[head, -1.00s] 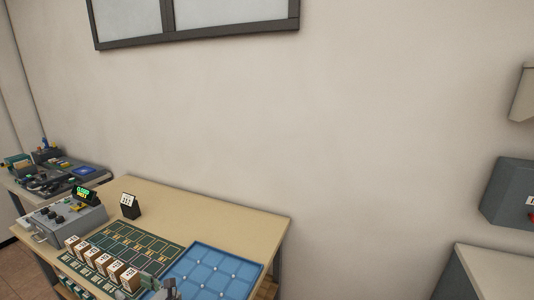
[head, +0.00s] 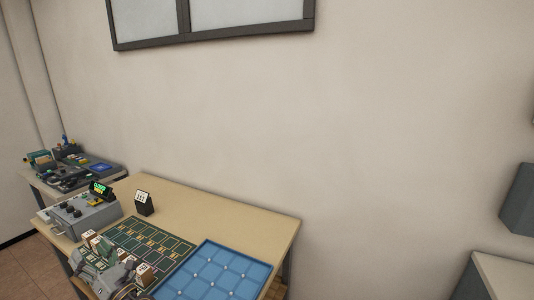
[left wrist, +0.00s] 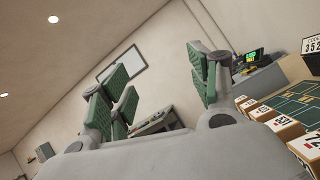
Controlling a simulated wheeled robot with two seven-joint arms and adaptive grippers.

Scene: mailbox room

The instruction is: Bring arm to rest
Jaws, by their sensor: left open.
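My left gripper (head: 94,256) shows at the bottom left of the head view, in front of the row of small numbered boxes and hiding part of it. In the left wrist view its two green-padded fingers (left wrist: 165,92) are spread wide with nothing between them. Several white-faced numbered boxes (left wrist: 264,110) stand in a row to the right of the fingers, apart from them. My right gripper is in neither view.
The wooden table (head: 235,217) carries a dark green marked mat (head: 150,243), a blue gridded tray (head: 215,272), a grey control box (head: 75,217) with a lit display and a small number stand (head: 144,202). A cluttered side table (head: 70,172) stands behind at left.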

